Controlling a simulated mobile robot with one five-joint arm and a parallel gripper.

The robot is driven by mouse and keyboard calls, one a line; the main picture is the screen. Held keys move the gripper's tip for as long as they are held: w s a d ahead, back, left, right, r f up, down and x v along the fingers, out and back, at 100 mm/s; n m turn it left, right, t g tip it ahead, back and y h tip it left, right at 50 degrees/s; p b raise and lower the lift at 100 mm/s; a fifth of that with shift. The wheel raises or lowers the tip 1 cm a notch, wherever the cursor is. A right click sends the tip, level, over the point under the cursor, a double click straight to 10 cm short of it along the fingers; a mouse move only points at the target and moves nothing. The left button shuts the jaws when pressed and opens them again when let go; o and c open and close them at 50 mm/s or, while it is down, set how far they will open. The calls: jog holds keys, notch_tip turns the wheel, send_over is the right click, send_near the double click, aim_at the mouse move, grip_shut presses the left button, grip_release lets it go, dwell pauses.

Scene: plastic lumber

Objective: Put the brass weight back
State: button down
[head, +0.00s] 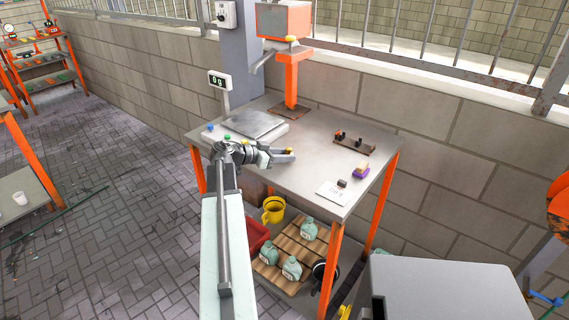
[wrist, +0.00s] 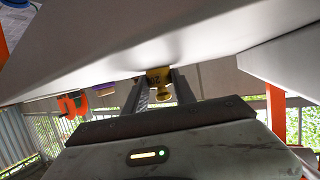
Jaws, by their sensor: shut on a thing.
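A small brass weight (wrist: 159,76) with dark, inverted digits on it is between my fingertips in the wrist view. My gripper (wrist: 158,90) is shut on it. In the head view my gripper (head: 286,156) is over the left front part of the grey table (head: 310,165), in front of the scale, and a bit of yellow shows at its tips. The scale (head: 256,123) has an empty-looking pan, and its display (head: 217,80) reads 0 g. A dark strip-like rack (head: 354,146) with small dark and orange pieces lies at the table's back right.
A purple and yellow block (head: 361,170) and a white card (head: 334,193) with a small dark piece lie at the table's right. An orange post (head: 291,80) stands behind. Bottles (head: 292,268) and a yellow mug (head: 273,209) are below. The table's middle is clear.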

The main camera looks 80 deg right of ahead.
jog(key=shift+r, duration=0.1)
jog(key=c, duration=1)
grip_release()
jog(key=shift+f, duration=0.2)
jog(key=shift+r, duration=0.2)
jog(key=p+v, duration=0.4)
jog(key=v, duration=0.8)
jog(key=shift+a, duration=0.1)
